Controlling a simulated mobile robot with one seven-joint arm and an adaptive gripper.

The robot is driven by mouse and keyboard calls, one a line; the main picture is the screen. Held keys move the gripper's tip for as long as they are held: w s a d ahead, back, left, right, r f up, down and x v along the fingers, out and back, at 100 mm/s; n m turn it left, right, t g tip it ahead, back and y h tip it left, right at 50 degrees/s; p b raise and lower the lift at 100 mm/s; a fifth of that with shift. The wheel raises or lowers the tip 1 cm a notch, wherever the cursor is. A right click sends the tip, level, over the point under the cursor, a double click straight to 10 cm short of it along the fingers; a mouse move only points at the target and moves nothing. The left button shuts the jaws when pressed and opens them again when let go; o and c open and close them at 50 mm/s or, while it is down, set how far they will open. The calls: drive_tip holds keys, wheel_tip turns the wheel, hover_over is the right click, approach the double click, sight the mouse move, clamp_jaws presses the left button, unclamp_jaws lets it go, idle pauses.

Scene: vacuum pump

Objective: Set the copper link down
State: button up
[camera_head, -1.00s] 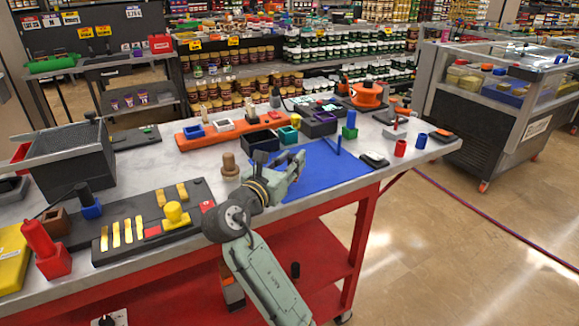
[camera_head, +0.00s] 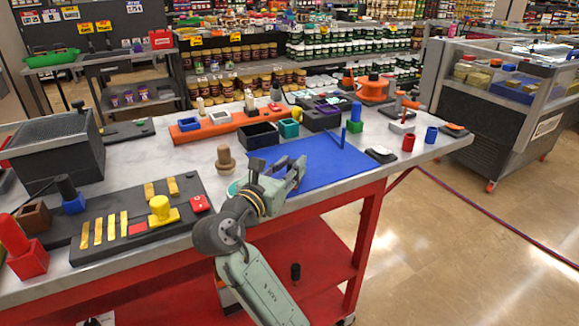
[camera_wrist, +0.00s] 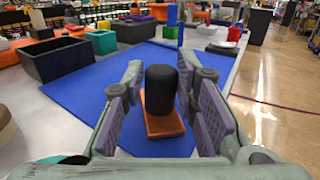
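The copper link (camera_wrist: 165,126) shows in the wrist view as a flat copper-orange piece with an upright black knob (camera_wrist: 160,88) on top. It is over the blue mat (camera_wrist: 80,97) and appears to rest on it, though contact underneath is hidden. My gripper (camera_wrist: 160,76) has its fingers on either side of the knob, with a visible gap at each side, so it looks open. In the head view my gripper (camera_head: 281,172) is low over the left part of the blue mat (camera_head: 335,168), and I cannot make out the link there.
A black open box (camera_head: 258,135) and a teal box (camera_head: 289,128) stand behind the mat. A wooden knob (camera_head: 224,160) is left of my gripper. A dark tray (camera_head: 185,205) with brass strips lies further left. The mat's right half is mostly clear, with a blue post (camera_head: 343,138) behind.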

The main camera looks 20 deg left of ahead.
drive_tip(key=o, duration=0.3)
drive_tip(key=shift+o, duration=0.2)
